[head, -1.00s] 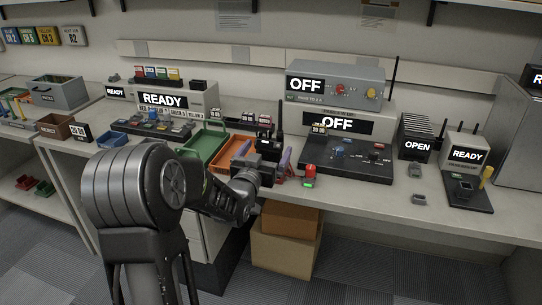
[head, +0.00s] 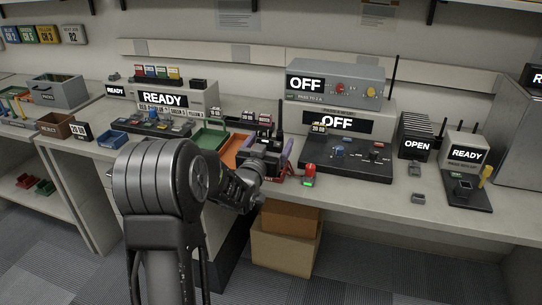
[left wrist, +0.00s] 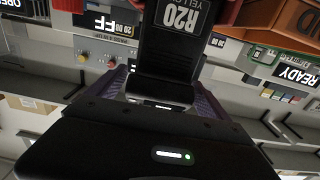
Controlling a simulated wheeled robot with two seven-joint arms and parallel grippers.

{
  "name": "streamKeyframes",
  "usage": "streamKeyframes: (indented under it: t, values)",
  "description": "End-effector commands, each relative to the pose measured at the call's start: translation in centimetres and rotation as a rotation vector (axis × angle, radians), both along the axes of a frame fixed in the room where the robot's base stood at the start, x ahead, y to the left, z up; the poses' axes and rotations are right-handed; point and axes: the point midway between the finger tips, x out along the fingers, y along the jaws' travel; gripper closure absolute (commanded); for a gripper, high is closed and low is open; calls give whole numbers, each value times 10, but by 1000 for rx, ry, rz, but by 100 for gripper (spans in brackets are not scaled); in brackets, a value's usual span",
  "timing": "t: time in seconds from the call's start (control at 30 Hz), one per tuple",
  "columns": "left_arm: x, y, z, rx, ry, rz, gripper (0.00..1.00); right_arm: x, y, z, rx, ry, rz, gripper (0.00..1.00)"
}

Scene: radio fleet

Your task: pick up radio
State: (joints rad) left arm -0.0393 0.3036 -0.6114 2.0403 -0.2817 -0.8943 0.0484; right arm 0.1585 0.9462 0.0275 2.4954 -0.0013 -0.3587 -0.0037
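A black handheld radio (left wrist: 172,35) with a label reading R20 fills the top middle of the left wrist view. In the head view the dark radio (head: 265,148) with its upright antenna stands at the front of the bench, partly hidden by my gripper. My left gripper (head: 266,160) is at the radio, coming from the front. Its purple fingers show on both sides of the radio in the left wrist view (left wrist: 163,88). The fingers look spread around it, with no clear squeeze visible. My right gripper is not in view.
A green tray (head: 209,133) and an orange tray (head: 233,148) lie just left of the radio. A red-topped beacon (head: 310,172) and a dark control panel (head: 345,160) stand to the right. Cardboard boxes (head: 285,245) sit under the bench.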

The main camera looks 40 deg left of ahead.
Motion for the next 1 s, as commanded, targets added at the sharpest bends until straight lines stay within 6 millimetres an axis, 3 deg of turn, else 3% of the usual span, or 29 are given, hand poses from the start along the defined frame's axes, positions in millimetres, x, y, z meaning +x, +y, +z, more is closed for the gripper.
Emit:
streamKeyframes:
  t: [0.9, 1.0]
  values:
    - [0, 0, 0, 0, 0, 0, 86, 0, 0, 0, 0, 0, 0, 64]
    - [0, 0, 2, 1, -4, 0, 91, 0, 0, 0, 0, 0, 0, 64]
